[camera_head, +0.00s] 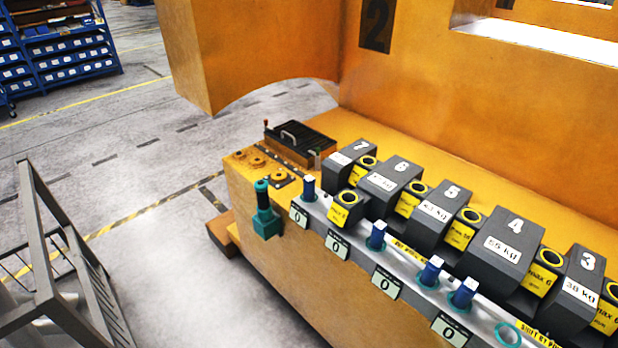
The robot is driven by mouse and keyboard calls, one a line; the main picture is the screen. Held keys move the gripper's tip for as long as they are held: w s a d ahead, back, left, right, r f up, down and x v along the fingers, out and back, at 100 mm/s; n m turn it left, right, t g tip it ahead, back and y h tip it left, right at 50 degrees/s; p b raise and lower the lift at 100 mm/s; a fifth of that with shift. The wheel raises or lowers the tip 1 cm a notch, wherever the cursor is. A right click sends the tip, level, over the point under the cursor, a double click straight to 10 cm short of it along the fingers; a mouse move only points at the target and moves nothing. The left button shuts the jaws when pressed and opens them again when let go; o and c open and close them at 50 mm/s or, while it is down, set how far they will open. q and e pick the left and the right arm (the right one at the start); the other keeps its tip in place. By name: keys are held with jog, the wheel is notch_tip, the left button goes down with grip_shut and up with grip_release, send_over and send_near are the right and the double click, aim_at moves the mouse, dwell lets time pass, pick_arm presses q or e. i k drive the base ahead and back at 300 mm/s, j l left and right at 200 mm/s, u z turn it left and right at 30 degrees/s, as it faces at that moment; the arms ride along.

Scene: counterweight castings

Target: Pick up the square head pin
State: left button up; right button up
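Several blue pins with pale square tops stand in a row of teal collars along the grey front rail of the orange machine. The leftmost square head pin (309,188) stands apart from the others. Another square head pin (377,236) is mid-row, and two more, a third pin (431,271) and a fourth pin (464,293), stand close together to the right. All look upright; their lower parts are hidden in the collars. I cannot tell which one the task means. Neither of my grippers shows.
Numbered dark weights (505,243) stand behind the rail, with yellow-labelled blocks between them. A teal tool (265,212) sits at the front left corner, near a black box (297,146). An empty teal ring (508,334) is at right. A grey metal frame (60,260) stands lower left.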

aim_at(465, 294)
jog(key=z, duration=1.35)
